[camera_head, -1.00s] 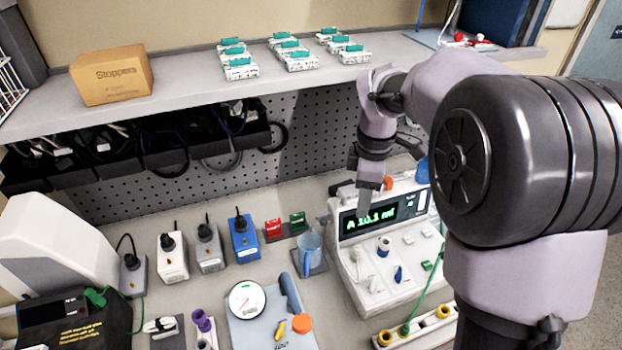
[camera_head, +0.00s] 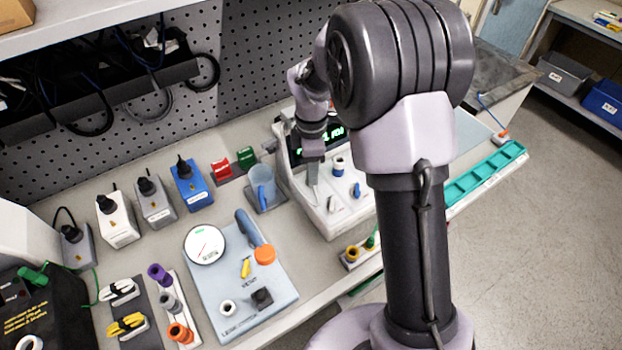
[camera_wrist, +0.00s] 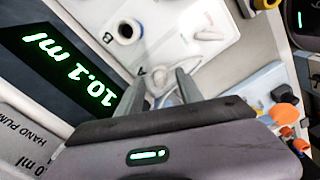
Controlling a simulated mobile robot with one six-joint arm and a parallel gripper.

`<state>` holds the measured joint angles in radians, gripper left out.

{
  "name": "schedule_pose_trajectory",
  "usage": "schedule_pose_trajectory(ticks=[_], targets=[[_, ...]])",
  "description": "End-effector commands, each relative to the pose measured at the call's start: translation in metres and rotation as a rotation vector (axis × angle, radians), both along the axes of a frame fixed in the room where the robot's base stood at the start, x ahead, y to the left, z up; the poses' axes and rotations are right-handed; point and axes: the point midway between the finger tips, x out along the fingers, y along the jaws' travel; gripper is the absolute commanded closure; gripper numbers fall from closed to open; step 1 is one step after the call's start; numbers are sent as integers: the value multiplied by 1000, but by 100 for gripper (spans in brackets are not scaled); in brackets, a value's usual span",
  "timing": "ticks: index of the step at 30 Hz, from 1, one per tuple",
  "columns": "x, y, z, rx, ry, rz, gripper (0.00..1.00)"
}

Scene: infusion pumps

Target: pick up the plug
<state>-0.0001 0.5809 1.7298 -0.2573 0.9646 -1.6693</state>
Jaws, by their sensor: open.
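My gripper (camera_head: 313,182) is open and points down over the left part of the pump's white top. In the wrist view my gripper (camera_wrist: 160,80) has its fingers apart, with a pale, blurred piece near the mark A partly between them. I cannot tell whether this piece is the plug or whether the fingers touch it. A blue-ringed port (camera_wrist: 124,28) stands beside mark B, and it also shows in the head view (camera_head: 338,166).
A board (camera_head: 225,285) with a gauge, an orange cap (camera_head: 264,255) and a black knob lies in front. A pegboard (camera_head: 240,75) rises behind.

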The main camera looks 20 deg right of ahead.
Motion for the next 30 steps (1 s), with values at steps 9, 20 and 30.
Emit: schedule_pose_trajectory(ticks=[9, 20, 30], targets=[[0, 0, 2, 0, -1, 0, 90], [0, 0, 2, 0, 0, 0, 100], [0, 0, 39, 1, -1, -1, 100]])
